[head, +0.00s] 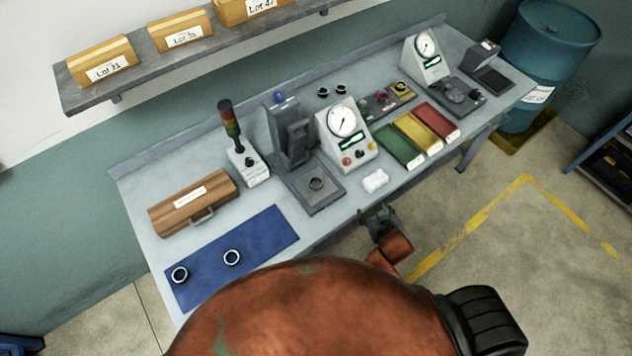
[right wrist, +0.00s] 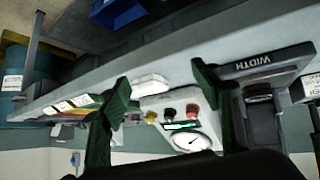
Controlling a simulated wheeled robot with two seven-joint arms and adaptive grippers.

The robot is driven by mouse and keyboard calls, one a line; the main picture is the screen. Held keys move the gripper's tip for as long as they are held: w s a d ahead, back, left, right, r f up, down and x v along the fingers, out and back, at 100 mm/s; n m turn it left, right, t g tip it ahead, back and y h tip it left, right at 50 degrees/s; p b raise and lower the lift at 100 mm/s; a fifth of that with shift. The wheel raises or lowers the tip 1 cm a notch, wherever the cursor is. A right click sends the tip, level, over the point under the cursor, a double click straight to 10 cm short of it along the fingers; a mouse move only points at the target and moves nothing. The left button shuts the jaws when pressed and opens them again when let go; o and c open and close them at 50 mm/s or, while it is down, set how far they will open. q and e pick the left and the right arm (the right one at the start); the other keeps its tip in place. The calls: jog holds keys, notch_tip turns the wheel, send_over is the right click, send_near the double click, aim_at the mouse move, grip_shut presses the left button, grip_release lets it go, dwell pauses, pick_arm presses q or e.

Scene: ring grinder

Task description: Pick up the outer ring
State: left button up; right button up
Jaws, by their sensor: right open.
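Two steel rings lie flat on the blue mat (head: 262,232), one ring (head: 180,274) at its left end and one ring (head: 232,257) near its middle. Another ring (head: 316,183) sits on the grey plate of the gauge stand (head: 318,198). Two small dark rings (head: 323,91) (head: 340,89) lie at the back of the bench. I cannot tell which one is the outer ring. My right gripper (head: 381,224) is by the bench's front edge, open and empty. In the right wrist view its fingers (right wrist: 160,80) stand apart. My left gripper is not in view.
A dial box (head: 343,135), a white pad (head: 375,181) and green, yellow and red trays (head: 423,133) stand right of the gauge stand. A signal tower (head: 243,160) and wooden case (head: 192,202) are left. The WIDTH-marked plate (right wrist: 268,64) is beside my right finger in the wrist view.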

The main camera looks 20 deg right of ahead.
aim_at(313, 179)
jog(key=w+a+t, duration=0.1)
jog(key=w, duration=0.1)
jog(key=w+a+r+n+t+y, duration=0.1)
jog(key=w+a, duration=0.1)
jog(key=w+a+r+t, duration=0.1)
jog(key=w+a, duration=0.1)
jog(key=shift+w+a+r+y, duration=0.15)
jog(key=shift+w+r+y, duration=0.05)
jog(key=shift+w+y, duration=0.2)
jog(key=w+a+n+y, duration=0.1)
jog(key=a, duration=0.1)
jog(key=w+a+n+y, duration=0.1)
jog(key=a+y, duration=0.1)
jog(key=a, duration=0.1)
jog(key=w+a+n+t+y, duration=0.1)
jog(key=a, duration=0.2)
jog(key=shift+f, duration=0.15)
jog(key=shift+w+a+f+y, duration=0.1)
jog(key=shift+w+a+y, duration=0.05)
jog(key=shift+w+y, duration=0.15)
jog(key=x, duration=0.4)
jog(key=p+x, duration=0.1)
jog(key=x, duration=0.1)
jog(key=shift+w+a+r, duration=0.1)
jog(key=shift+a+r, duration=0.1)
jog(key=shift+r, duration=0.2)
jog(key=shift+w+a+f, duration=0.15)
jog(key=shift+w+f, duration=0.05)
jog(key=shift+w, duration=0.2)
jog(key=shift+c, duration=0.7)
